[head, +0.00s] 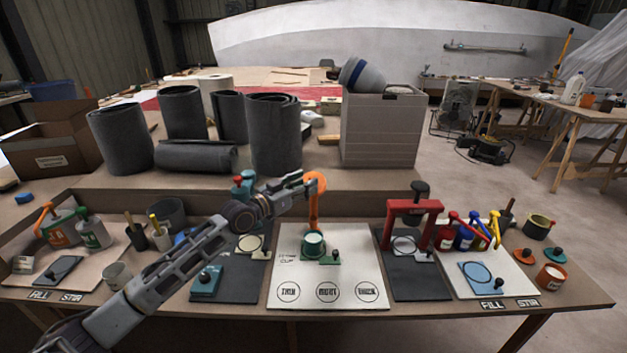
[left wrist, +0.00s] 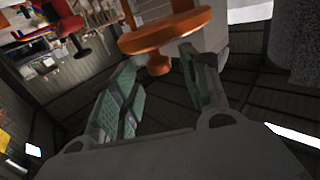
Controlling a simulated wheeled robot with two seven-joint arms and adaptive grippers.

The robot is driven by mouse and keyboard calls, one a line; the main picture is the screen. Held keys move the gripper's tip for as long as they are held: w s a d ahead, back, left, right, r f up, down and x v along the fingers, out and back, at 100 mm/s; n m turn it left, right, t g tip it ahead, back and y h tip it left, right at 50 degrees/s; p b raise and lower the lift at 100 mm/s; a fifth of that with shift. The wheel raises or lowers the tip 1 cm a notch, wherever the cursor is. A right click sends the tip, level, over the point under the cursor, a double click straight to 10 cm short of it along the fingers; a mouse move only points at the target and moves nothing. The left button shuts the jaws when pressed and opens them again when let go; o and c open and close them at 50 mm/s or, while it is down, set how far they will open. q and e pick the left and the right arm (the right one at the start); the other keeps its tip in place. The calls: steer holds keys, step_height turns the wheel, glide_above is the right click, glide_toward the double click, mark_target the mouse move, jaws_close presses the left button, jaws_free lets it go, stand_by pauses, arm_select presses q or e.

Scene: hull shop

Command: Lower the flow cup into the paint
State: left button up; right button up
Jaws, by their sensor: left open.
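An orange upright piece with a round head (head: 316,182) stands on the white board (head: 377,285), just behind a teal cup with a pale top (head: 313,243). The print beside the cup seems to end in "CUP". I cannot tell which part is the flow cup, or whether the orange piece joins the teal one. My left gripper (head: 304,182) is at the orange head, from the left. In the left wrist view its two green-padded fingers (left wrist: 160,90) are apart, with an orange disc and knob (left wrist: 165,36) just beyond the tips. Nothing shows gripped. My right gripper is not in view.
The white board bears several printed circles. A dark mat with a teal block (head: 206,281) lies left, under my arm. A red frame (head: 409,210) stands right, near coloured bottles (head: 465,238). Dark rolls (head: 274,135) and a grey bin (head: 380,130) stand behind.

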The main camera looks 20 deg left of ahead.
arm_select(q)
steer(key=shift+x, duration=2.1)
steer(key=shift+c, duration=0.2)
jaws_close()
